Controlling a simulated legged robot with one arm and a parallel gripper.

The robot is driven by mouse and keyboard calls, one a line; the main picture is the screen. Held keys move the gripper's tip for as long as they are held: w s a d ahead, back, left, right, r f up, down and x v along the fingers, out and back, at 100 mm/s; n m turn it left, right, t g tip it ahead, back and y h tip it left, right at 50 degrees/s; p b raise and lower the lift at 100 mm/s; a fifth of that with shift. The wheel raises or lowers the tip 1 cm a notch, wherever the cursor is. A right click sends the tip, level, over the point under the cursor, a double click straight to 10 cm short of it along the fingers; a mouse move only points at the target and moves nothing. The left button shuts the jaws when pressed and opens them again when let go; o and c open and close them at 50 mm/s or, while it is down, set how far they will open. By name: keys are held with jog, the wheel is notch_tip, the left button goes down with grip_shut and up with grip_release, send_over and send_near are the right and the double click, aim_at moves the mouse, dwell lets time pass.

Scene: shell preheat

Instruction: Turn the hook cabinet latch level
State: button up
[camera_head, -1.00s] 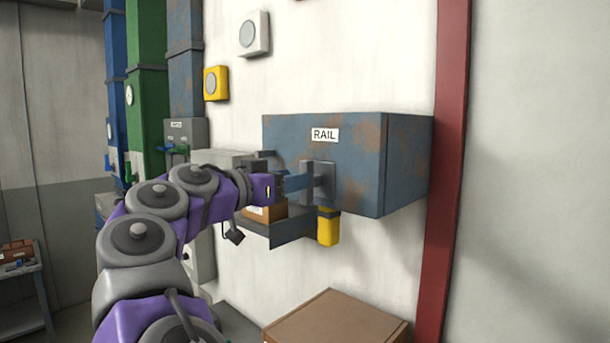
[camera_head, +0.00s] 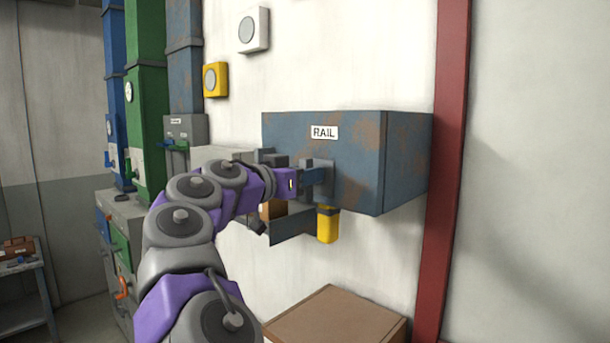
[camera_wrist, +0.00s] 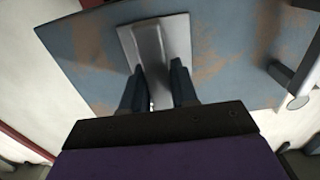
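The blue-grey, rust-patched cabinet (camera_head: 355,150) on the white wall carries a label reading RAIL; I see no label reading hook. A light grey metal plate (camera_wrist: 158,32) is on its face, also showing in the head view (camera_head: 324,188). My gripper (camera_head: 314,176) is at this plate. In the wrist view, the two dark fingers of my gripper (camera_wrist: 157,85) stand apart, with part of the plate showing between them. Whether they touch it I cannot tell. The latch's angle is not clear, as my fingers and wrist hide part of that area.
A dark bracket (camera_wrist: 292,80) with a round end juts out beside the plate. A yellow block (camera_head: 327,226) hangs below the cabinet. A brown box (camera_head: 335,318) stands beneath. A red post (camera_head: 445,150) rises at the right. The wall beyond it is bare.

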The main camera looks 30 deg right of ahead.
grip_shut()
